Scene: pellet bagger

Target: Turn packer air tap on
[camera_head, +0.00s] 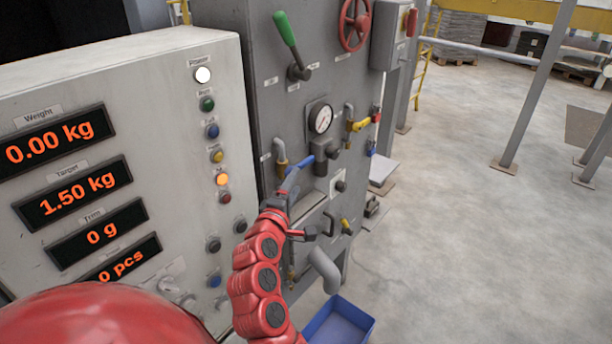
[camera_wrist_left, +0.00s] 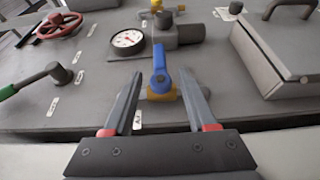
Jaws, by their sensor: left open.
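The tap with a blue lever (camera_wrist_left: 160,66) and a brass body (camera_wrist_left: 161,94) is on the grey machine panel, below the pressure gauge. A small label beside it is only partly readable. In the head view the blue lever (camera_head: 304,162) shows just beyond my left gripper (camera_head: 291,181). My left gripper (camera_wrist_left: 160,78) is open in the wrist view, one finger on each side of the blue lever. I see a gap on both sides, so it is not gripped. My right gripper is not in view.
A pressure gauge (camera_head: 320,117), a yellow-handled tap (camera_head: 358,125), a green lever (camera_head: 285,28) and a red handwheel (camera_head: 354,24) crowd the panel. The display cabinet (camera_head: 130,60) stands left. A blue bin (camera_head: 342,322) is below.

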